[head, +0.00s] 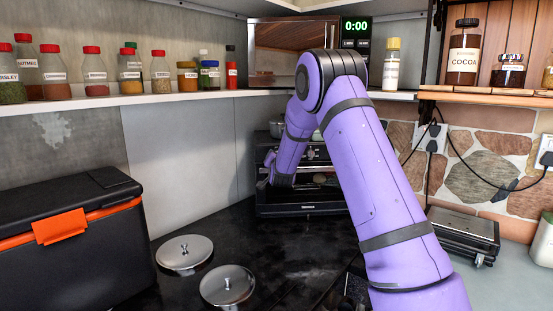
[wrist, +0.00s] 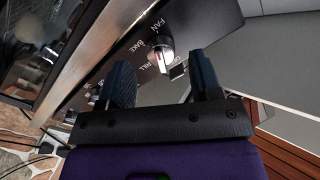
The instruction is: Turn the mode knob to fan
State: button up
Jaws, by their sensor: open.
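The mode knob (wrist: 160,52) is a silver knob on the dark control panel (wrist: 212,22) in the wrist view. The words FAN and BAKE and a partly hidden GRILL are printed around it. My gripper (wrist: 165,76) is open, with one dark finger on each side below the knob. Nothing is between the fingers, and they look apart from the knob. In the head view the black oven (head: 300,210) stands behind my arm, which hides part of its front.
A microwave (head: 290,50) and spice jars (head: 92,72) stand on the shelf (head: 150,99) above. A black cool box (head: 70,240) is at the left. Two metal lids (head: 185,252) (head: 228,285) lie on the dark counter. A flat grill (head: 463,235) stands to the right.

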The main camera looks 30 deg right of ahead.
jog(key=v, duration=0.8)
jog(key=s+a+r+n+g+y, duration=0.25)
jog(key=s+a+r, duration=0.35)
jog(key=s, duration=0.4)
jog(key=s+a+r+n+g+y, duration=0.2)
jog(key=s+a+r+n+y, duration=0.2)
jog(key=s+a+r, duration=0.45)
jog(key=s+a+f+n+g, duration=0.1)
jog(key=s+g, duration=0.1)
jog(key=s, duration=0.8)
jog(key=s+a+f+n+g, duration=0.1)
jog(key=s+f+n+g, duration=0.1)
jog(key=s, duration=0.8)
jog(key=s+a+f+n+g+y, duration=0.1)
jog(key=s+g, duration=0.1)
jog(key=s, duration=0.8)
jog(key=shift+f+n+g, duration=0.2)
jog(key=shift+n+g, duration=0.15)
jog(key=shift+c, duration=0.2)
